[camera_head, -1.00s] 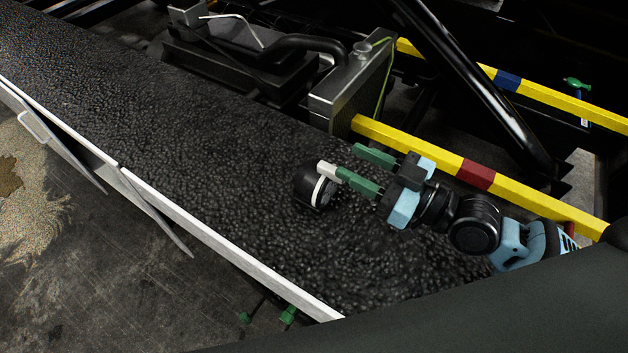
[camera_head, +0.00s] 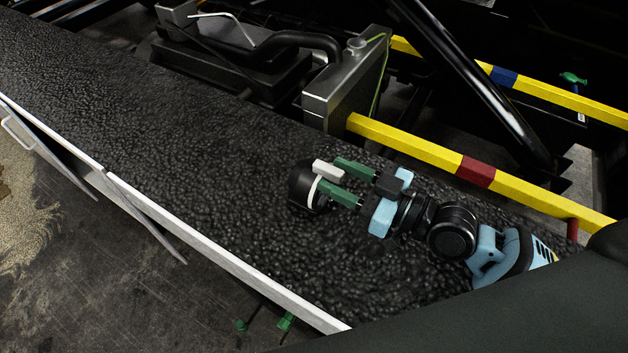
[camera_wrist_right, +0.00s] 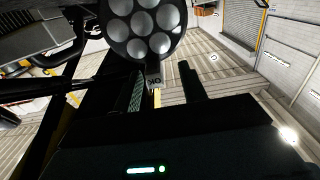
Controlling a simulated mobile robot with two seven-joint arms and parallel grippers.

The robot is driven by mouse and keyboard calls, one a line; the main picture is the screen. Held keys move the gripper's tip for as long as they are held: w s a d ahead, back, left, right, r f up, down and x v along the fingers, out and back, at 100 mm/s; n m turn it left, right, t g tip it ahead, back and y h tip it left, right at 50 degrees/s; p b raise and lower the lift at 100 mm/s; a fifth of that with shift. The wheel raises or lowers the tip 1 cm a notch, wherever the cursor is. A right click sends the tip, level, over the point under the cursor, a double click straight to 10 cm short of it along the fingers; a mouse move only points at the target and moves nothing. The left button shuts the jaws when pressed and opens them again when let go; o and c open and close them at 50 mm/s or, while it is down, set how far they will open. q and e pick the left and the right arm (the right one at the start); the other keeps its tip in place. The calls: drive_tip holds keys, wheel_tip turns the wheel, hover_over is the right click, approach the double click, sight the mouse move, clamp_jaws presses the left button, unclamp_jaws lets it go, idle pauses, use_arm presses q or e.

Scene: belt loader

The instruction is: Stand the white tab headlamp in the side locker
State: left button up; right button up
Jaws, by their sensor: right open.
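The headlamp (camera_head: 304,186) is a round black lamp with a white band and a pale white tab (camera_head: 326,168). It rests on the black textured surface. In the right wrist view its face with several round lenses (camera_wrist_right: 145,22) shows at the top. My right gripper (camera_head: 329,175) is open, its two green fingers on either side of the tab, with no clear grip on it. It also shows in the right wrist view (camera_wrist_right: 162,76). My left gripper is not in view. Flat panels (camera_head: 142,218) hang outward below the white rail; the locker's inside is hidden.
The black belt (camera_head: 190,140) is clear to the left of the lamp. A grey metal box (camera_head: 340,92) and a yellow rail with a red band (camera_head: 430,153) border its far side. A white rail (camera_head: 225,258) edges the near side, above concrete floor.

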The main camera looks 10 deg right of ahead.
sight(314, 163)
drive_tip(key=p+x, duration=0.1)
drive_tip(key=x, duration=0.3)
drive_tip(key=shift+w+d+r, duration=0.1)
drive_tip(key=shift+w, duration=0.2)
drive_tip(key=shift+w+a, duration=0.3)
clamp_jaws()
